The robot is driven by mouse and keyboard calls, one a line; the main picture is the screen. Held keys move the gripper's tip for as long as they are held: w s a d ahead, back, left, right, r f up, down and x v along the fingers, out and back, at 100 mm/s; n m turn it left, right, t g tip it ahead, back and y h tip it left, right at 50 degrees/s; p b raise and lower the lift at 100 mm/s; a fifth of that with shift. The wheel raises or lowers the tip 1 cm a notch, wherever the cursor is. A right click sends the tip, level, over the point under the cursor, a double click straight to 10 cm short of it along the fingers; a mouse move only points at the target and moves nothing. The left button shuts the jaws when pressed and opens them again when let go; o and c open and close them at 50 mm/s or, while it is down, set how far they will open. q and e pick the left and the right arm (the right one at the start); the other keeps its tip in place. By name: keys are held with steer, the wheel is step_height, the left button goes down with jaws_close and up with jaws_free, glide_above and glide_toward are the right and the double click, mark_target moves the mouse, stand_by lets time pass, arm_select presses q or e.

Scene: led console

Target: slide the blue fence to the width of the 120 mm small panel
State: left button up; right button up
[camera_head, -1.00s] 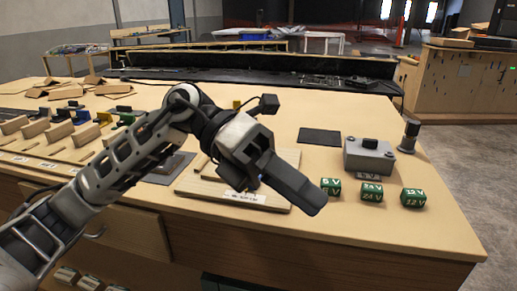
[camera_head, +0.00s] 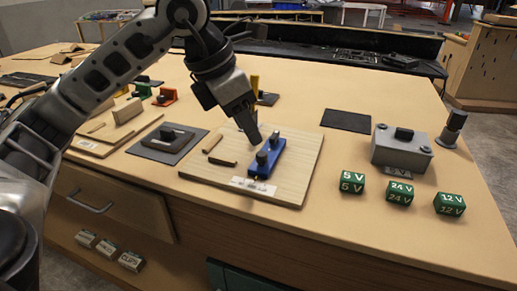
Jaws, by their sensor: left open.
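The blue fence (camera_head: 264,170), a short bar with dark knobs on top, sits on the right part of a pale wooden board (camera_head: 298,178) with a white label at its front edge. My left gripper (camera_head: 252,138) is open and points down just above and behind the fence's near knob; I cannot tell whether it touches. I cannot tell which piece is the 120 mm small panel. My right gripper is out of view.
Right of the board are green voltage blocks (camera_head: 399,192), a grey box (camera_head: 401,151) with a dark knob, and a dark mat (camera_head: 346,120). A grey plate (camera_head: 186,150) with a dark block lies left. A yellow upright piece (camera_head: 255,83) stands behind my gripper.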

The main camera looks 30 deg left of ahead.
mark_target(261, 153)
arm_select(q)
steer(key=x, duration=0.6)
steer(key=shift+w+d+f, duration=0.1)
steer(key=shift+d+f, duration=0.05)
steer(key=shift+f, duration=0.05)
